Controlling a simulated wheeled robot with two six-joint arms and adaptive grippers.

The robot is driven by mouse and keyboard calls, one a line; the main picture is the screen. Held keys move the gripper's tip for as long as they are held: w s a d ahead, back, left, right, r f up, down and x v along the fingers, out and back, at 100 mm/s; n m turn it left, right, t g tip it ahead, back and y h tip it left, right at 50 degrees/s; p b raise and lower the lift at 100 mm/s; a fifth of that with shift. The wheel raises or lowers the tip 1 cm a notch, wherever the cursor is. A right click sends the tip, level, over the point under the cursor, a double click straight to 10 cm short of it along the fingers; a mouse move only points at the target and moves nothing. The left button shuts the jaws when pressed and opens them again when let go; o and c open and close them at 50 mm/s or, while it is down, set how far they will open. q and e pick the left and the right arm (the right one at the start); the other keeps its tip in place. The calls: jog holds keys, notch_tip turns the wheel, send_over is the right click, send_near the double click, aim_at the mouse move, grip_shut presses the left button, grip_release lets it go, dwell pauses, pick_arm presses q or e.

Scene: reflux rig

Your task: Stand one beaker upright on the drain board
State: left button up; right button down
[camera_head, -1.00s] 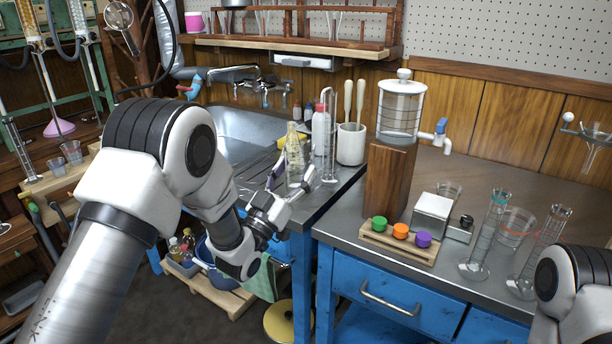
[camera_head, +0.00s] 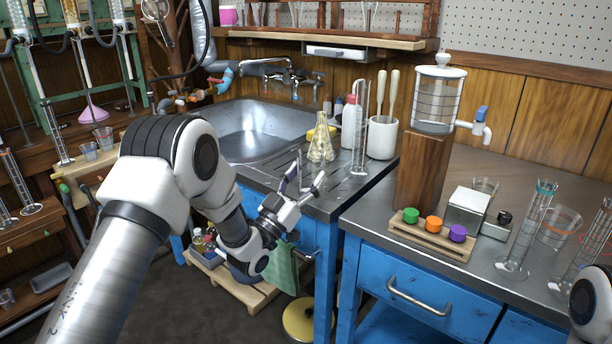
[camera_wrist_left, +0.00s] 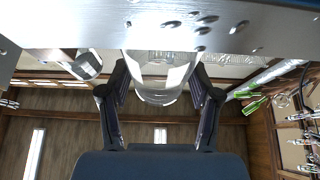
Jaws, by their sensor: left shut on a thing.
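My left gripper (camera_head: 303,181) is over the front of the metal drain board (camera_head: 325,204), right of the sink. In the left wrist view its two fingers (camera_wrist_left: 161,98) are on either side of a clear glass beaker (camera_wrist_left: 160,92). They are shut on it. The beaker is hard to make out in the head view. A pale metal surface with droplets fills the top of the wrist view, close to the beaker; I cannot tell whether they touch. My right gripper is out of view; only part of the right arm shows at the lower right.
A conical flask (camera_head: 321,141), a tall glass cylinder (camera_head: 360,135), a white wash bottle (camera_head: 350,122) and a white pot (camera_head: 381,138) stand behind the gripper. The sink (camera_head: 255,135) lies left. A wooden block (camera_head: 421,172) stands on the right counter.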

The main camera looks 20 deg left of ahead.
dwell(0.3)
pick_arm(q)
jog(key=shift+f, duration=0.35)
jog(key=o, duration=1.3)
jog(key=shift+c, duration=0.2)
jog(key=v, duration=1.2)
jog(key=shift+d, duration=0.1)
